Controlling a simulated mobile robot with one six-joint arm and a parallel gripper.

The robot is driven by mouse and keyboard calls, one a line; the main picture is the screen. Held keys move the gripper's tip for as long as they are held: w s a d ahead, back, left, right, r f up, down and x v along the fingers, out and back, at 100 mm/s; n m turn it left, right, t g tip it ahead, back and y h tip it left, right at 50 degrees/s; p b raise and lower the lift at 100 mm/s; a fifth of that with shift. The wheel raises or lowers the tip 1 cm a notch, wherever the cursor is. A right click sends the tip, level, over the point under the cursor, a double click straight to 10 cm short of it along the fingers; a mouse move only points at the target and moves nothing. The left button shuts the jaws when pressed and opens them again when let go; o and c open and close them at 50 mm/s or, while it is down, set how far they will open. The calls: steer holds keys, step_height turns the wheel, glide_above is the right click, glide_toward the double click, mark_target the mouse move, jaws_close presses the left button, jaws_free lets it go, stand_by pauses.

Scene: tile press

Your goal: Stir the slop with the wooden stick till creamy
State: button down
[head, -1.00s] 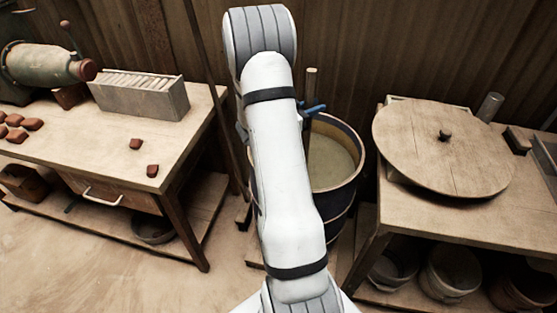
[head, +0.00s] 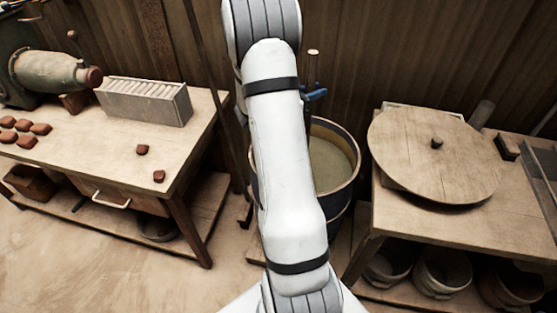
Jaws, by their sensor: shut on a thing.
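The wooden stick (head: 313,66) stands roughly upright beside my white arm, with its pale top end showing. My gripper (head: 316,94) shows only as a small blue part at the right edge of the arm and is shut on the stick. The slop (head: 330,165) is a dull greenish-beige surface inside a dark banded tub (head: 342,198). My arm covers the left part of the tub. The stick's lower end is hidden, so I cannot tell how deep it sits in the slop.
A left table (head: 100,150) holds a machine (head: 45,70), a grey box (head: 145,102) and several brown pieces. A right table (head: 385,215) carries a round wooden disc (head: 435,165), with buckets beneath. A plank wall stands close behind the tub. Floor is open at lower left.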

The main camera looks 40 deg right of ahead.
step_height(320, 180, up, 11)
steer(key=p, duration=0.7)
steer(key=shift+r, duration=0.15)
stand_by(0.3)
